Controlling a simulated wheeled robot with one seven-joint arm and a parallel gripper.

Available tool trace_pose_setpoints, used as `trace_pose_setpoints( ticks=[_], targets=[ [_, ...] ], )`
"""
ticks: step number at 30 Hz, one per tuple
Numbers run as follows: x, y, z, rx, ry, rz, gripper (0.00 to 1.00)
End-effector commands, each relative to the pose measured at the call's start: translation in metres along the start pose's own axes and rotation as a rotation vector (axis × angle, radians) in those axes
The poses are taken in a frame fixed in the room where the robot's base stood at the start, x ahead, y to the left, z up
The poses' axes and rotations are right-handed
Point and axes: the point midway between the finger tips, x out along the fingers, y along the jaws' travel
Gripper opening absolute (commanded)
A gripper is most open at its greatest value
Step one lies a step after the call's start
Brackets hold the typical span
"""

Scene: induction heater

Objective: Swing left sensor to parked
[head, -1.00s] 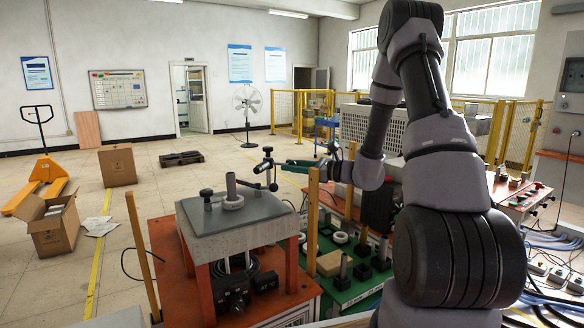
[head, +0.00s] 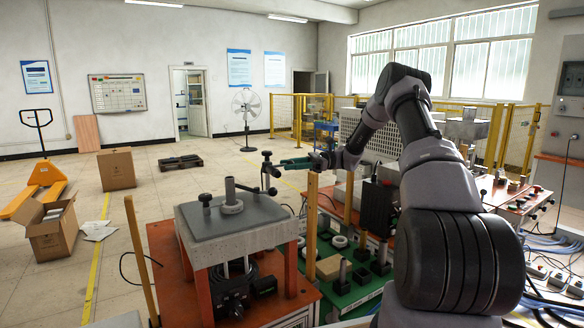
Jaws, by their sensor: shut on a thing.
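The left sensor (head: 268,174) is a thin black jointed piece with round knobs, standing above the back right corner of the grey heater top (head: 194,220). My gripper (head: 284,162) reaches it from the right with green fingers. The fingers are shut on the sensor's upper part; the exact contact is small and hard to make out. A grey upright post with a ring around it (head: 232,207) stands on the heater top, left of the sensor and apart from it. The sensor's lower mount is partly hidden behind the heater top.
A wooden post (head: 312,215) rises just right of the heater, and another (head: 139,255) stands at its left. A green board (head: 345,297) with rings and black blocks lies to the right.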

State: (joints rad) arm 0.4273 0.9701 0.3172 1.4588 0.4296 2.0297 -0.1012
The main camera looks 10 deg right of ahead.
Motion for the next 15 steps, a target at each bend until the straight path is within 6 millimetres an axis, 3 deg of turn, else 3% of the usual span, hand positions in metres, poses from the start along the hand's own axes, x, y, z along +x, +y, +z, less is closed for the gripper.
trace_pose_setpoints(
  ticks=[15],
  targets=[
    [0.0018, -0.0089, -0.0014, -0.001, -0.022, 0.107, 0.00]
  ],
)
